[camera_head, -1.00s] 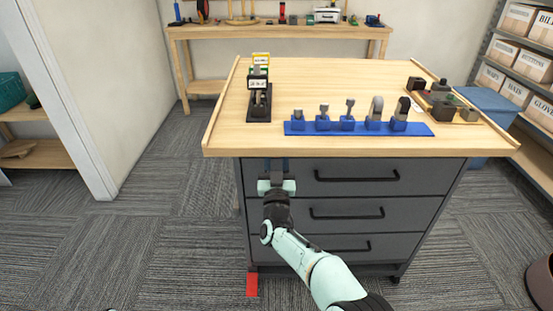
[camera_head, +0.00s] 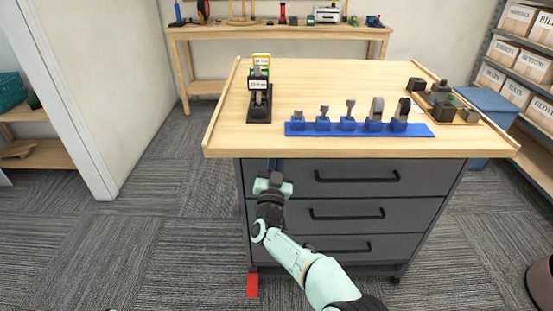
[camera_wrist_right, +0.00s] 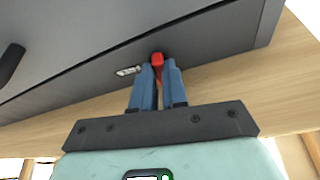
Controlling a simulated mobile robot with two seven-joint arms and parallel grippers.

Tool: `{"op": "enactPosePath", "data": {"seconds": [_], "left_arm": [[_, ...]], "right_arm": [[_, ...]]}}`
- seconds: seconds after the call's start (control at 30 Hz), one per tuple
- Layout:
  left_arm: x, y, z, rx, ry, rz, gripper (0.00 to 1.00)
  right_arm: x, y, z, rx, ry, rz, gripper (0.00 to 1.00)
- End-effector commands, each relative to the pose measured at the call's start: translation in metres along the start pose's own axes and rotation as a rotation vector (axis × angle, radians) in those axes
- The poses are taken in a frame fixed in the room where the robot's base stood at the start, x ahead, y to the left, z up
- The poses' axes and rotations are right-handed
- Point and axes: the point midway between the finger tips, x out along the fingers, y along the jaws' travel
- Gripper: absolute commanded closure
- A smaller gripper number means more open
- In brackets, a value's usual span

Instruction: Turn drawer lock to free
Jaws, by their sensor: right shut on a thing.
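The drawer lock is a small red knob (camera_wrist_right: 157,59) on the dark grey front of the top drawer (camera_wrist_right: 215,40), beside a small pale label (camera_wrist_right: 128,71). My right gripper (camera_wrist_right: 160,66) has its two blue fingers shut on the red knob. In the head view my right gripper (camera_head: 275,165) reaches the upper left corner of the drawer cabinet (camera_head: 350,190), just under the tabletop, and hides the lock there. The gripper body is tilted relative to the drawer edge. My left gripper is not in view.
The wooden tabletop (camera_head: 330,90) overhangs the drawers closely above my gripper. Dark bar handles (camera_head: 357,177) stick out to the right of it. A blue rack with several tools (camera_head: 360,129) and a black stand (camera_head: 260,100) are on top. Carpet is clear at left.

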Motion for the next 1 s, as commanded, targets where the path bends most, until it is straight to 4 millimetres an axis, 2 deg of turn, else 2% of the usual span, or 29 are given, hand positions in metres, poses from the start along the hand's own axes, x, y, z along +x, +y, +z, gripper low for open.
{"op": "enactPosePath", "data": {"seconds": [0.5,1.0], "left_arm": [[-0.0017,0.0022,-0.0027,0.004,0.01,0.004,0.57],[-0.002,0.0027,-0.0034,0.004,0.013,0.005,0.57]], "right_arm": [[0.0003,-0.0037,-0.0009,0.299,0.001,0.124,1.0],[0.0005,-0.0042,-0.0014,0.352,0.002,0.146,1.0]]}}
